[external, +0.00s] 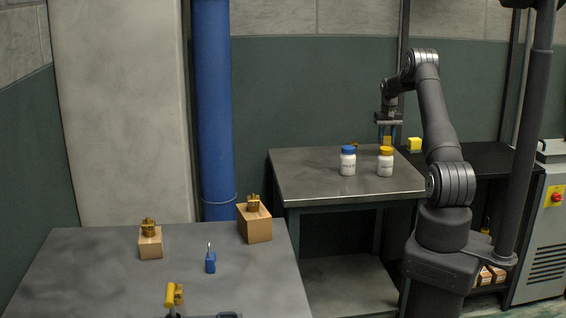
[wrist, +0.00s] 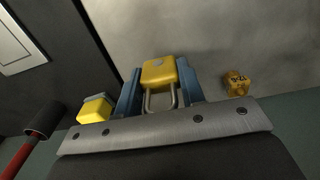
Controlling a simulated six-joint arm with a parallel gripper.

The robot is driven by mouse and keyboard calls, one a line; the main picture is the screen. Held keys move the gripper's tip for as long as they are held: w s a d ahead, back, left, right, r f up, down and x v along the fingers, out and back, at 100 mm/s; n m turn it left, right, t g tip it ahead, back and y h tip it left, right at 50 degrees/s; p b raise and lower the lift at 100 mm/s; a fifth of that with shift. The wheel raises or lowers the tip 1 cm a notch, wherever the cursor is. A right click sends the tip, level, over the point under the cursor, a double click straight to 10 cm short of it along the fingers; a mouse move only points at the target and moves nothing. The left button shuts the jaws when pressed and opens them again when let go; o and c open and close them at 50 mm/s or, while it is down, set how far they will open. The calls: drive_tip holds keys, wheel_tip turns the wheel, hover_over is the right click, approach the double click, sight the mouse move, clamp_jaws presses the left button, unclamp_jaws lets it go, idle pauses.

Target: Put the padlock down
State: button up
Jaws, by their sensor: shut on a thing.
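A yellow padlock (wrist: 159,73) with a grey shackle sits between the two blue fingers of my gripper (wrist: 159,86) in the wrist view. My gripper is shut on it, with the shackle pointing back toward the palm. In the external view my gripper (external: 387,142) points down at the right part of the steel table (external: 310,176). The padlock (external: 387,141) shows as a small yellow patch between the fingers, behind the yellow-capped bottle. I cannot tell whether its lower end touches the table.
A blue-capped bottle (external: 348,161) and a yellow-capped bottle (external: 385,163) stand near the padlock. A brass fitting (wrist: 237,84) lies on the table. A yellow block (external: 414,144) is on the dark bench to the right. A blue padlock (external: 210,262) stands on the front table.

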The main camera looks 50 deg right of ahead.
drive_tip(key=shift+w+a+f, duration=0.1)
drive_tip(key=shift+w+f, duration=0.4)
drive_tip(key=shift+w, duration=0.3)
drive_tip(key=shift+f, duration=2)
drive_tip(key=shift+f, duration=0.1)
drive_tip(key=o, duration=1.1)
drive_tip(key=shift+f, duration=0.1)
drive_tip(key=shift+c, duration=0.2)
wheel_tip(320, 180, up, 12)
drive_tip(key=shift+r, duration=0.2)
